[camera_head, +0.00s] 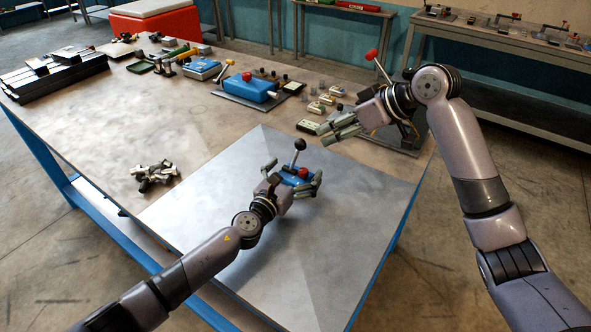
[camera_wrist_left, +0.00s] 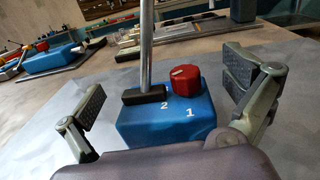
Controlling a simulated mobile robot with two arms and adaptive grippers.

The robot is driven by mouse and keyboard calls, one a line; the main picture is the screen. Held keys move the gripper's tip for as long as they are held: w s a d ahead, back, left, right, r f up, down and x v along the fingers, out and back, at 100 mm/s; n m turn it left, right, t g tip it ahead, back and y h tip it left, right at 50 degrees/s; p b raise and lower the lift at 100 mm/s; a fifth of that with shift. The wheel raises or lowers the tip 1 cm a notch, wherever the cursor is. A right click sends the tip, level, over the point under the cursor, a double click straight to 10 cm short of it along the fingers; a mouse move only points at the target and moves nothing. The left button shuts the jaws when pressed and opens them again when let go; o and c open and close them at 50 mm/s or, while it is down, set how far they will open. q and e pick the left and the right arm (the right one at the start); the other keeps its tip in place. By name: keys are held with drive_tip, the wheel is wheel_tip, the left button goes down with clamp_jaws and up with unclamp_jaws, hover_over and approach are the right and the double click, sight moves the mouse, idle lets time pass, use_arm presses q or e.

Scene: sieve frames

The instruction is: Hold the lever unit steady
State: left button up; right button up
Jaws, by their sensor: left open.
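The lever unit (camera_head: 289,180) is a blue box with a tall metal lever topped by a dark ball and a red knob. It stands upright on the pale grey sheet (camera_head: 265,225). In the left wrist view the unit (camera_wrist_left: 150,125) shows the numbers 2 and 1, and the lever rises from a black slot. My left gripper (camera_head: 294,175) is open, with one finger on each side of the box. In the left wrist view gaps show between both fingers and the box. My right gripper (camera_head: 328,132) is beyond it to the right, apart from the unit; its opening is unclear.
A larger blue box with a red knob (camera_head: 248,77) stands farther back. Several small blocks lie near my right gripper. A red-knobbed lever (camera_head: 372,55) rises behind that gripper. Metal parts (camera_head: 154,173) lie at left; dark bars (camera_head: 55,72) are stacked far left. The near sheet is clear.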

use_arm(q)
drive_tip(key=shift+c, duration=0.4)
drive_tip(key=c, duration=1.7)
drive_tip(key=shift+c, duration=0.2)
drive_tip(key=c, duration=0.3)
drive_tip(key=shift+c, duration=0.3)
idle(0.5)
